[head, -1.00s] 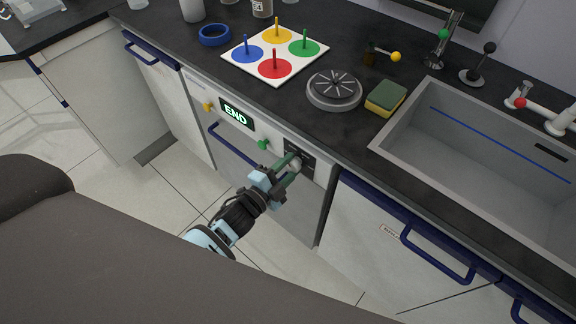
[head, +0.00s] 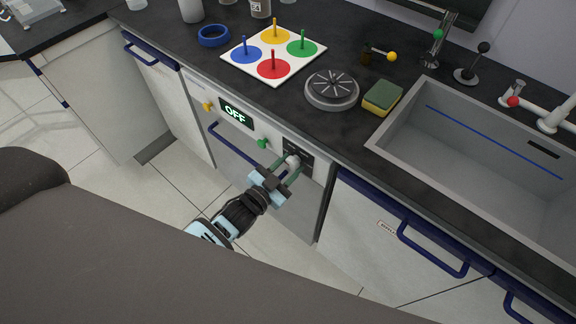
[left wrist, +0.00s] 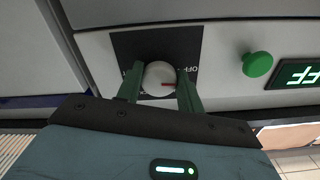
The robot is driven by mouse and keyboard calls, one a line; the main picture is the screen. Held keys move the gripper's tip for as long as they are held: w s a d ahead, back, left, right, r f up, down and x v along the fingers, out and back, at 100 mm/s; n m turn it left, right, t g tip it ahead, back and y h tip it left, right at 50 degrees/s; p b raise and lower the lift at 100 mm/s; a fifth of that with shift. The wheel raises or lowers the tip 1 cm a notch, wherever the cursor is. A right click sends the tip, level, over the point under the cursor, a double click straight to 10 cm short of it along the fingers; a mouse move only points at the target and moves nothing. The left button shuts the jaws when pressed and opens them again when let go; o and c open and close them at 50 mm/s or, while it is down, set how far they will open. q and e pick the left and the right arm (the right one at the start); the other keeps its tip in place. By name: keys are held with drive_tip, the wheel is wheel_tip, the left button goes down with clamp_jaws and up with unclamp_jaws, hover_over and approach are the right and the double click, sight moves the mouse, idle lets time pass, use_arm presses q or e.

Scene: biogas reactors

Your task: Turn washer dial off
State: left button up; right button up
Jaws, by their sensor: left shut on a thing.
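The washer front (head: 262,155) is white, below the counter, with a lit display (head: 236,114) reading OFF. Its round grey-white dial (head: 292,160) sits on a black panel at the right end of the front. My left gripper (head: 287,169) has its green fingers on both sides of the dial and is shut on it. In the left wrist view the dial (left wrist: 158,78) lies between the two fingers, with a red mark on its right side. The display (left wrist: 299,73) is cut off by the picture's edge there. My right gripper is not in view.
A green knob (head: 262,143) and a yellow knob (head: 208,106) are on the washer front, above a blue handle (head: 236,145). The counter above holds a peg board (head: 260,71), a round grey drain piece (head: 332,90) and a sponge (head: 383,98) beside the sink (head: 470,135).

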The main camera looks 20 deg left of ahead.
use_arm(q)
drive_tip(key=shift+n, duration=0.5)
drive_tip(key=o, duration=1)
drive_tip(key=v, duration=0.8)
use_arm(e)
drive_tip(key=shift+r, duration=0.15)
use_arm(q)
drive_tip(key=s+a+n+g+y+p, duration=0.1)
drive_tip(key=s+n+g+y+p, duration=0.3)
drive_tip(key=s, duration=2.4)
drive_tip(key=g+p, duration=0.3)
drive_tip(key=g, duration=0.1)
drive_tip(key=shift+s+a+f, duration=0.2)
drive_tip(key=shift+s+a, duration=0.1)
drive_tip(key=shift+a, duration=0.05)
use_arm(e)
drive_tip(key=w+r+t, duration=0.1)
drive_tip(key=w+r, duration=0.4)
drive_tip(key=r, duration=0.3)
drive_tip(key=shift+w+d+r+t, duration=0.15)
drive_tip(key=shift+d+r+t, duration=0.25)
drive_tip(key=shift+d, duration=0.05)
